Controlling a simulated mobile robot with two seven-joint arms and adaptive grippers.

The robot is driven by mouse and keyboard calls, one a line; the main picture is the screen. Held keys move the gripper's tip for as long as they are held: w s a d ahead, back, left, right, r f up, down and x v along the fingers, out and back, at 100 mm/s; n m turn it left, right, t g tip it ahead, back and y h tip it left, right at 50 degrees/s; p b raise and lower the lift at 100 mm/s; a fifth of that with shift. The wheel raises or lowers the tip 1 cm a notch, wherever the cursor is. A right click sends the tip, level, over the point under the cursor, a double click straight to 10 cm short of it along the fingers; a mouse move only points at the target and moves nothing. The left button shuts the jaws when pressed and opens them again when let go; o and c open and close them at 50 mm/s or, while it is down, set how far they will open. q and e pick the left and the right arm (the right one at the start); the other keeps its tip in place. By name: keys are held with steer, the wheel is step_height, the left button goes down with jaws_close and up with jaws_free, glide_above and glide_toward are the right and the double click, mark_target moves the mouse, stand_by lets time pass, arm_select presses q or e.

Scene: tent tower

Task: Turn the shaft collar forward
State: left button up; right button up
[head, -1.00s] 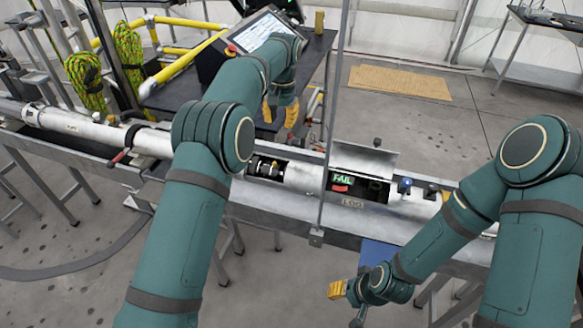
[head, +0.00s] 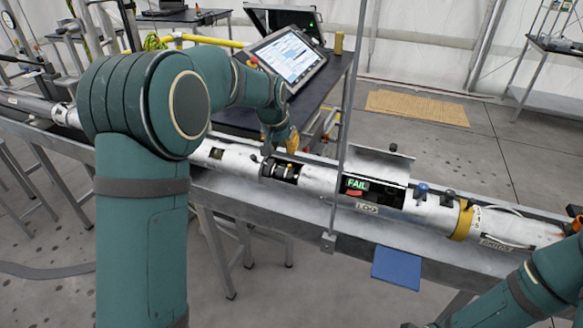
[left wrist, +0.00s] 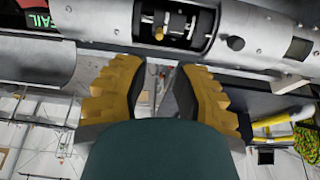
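The long white tube (head: 318,181) has a cut-out window with dark and metallic parts inside; the shaft collar appears to be the dark, ringed part (head: 284,171) there. The left wrist view shows this window at the top, with a dark collar-like part (left wrist: 178,20) and a small brass-tipped knob (left wrist: 236,43). My left gripper (head: 291,146) is just behind and above the window. In the left wrist view its yellow, ridged fingers (left wrist: 160,72) are apart with nothing between them, short of the collar. My right gripper is out of view; only its arm shows at lower right.
A hinged lid (head: 380,163) stands open over a FAIL display (head: 357,184) right of the window. A thin upright post (head: 338,140) stands between them. A tablet (head: 288,55) is on the dark table behind. A blue plate (head: 397,268) hangs at the trough's front.

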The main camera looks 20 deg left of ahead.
mark_target(289, 165)
arm_select(q)
steer(key=b+x, duration=0.1)
steer(key=x, duration=0.9)
steer(key=shift+w+f, duration=0.15)
steer(key=shift+f, duration=0.25)
